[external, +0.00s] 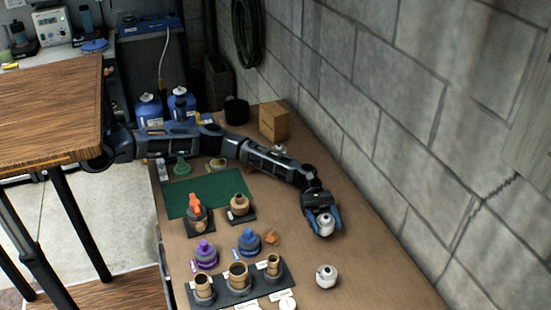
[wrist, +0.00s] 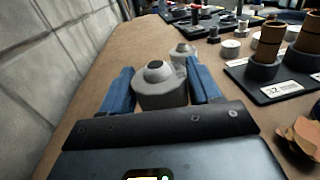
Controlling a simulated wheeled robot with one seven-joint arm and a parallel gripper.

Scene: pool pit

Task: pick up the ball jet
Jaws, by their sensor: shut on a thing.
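A ball jet (external: 326,223), a pale grey-white rounded fitting with a dark opening on top, sits between the fingers of my gripper (external: 322,222). In the wrist view the same ball jet (wrist: 160,88) is upright between the two blue fingers, and my gripper (wrist: 165,88) is shut on it. Its lower part is hidden by the gripper body. I cannot tell whether it touches the bench. A second, similar pale fitting (external: 327,276) stands free on the bench; it also shows just beyond the held one in the wrist view (wrist: 183,51).
The brown bench (external: 370,285) runs along a grey block wall (external: 400,100). A dark rack (external: 240,292) holds several brown fittings. Purple (external: 205,255) and blue (external: 249,242) fittings, a green mat (external: 180,200) and a cardboard box (external: 273,122) are nearby. Bench beside the wall is clear.

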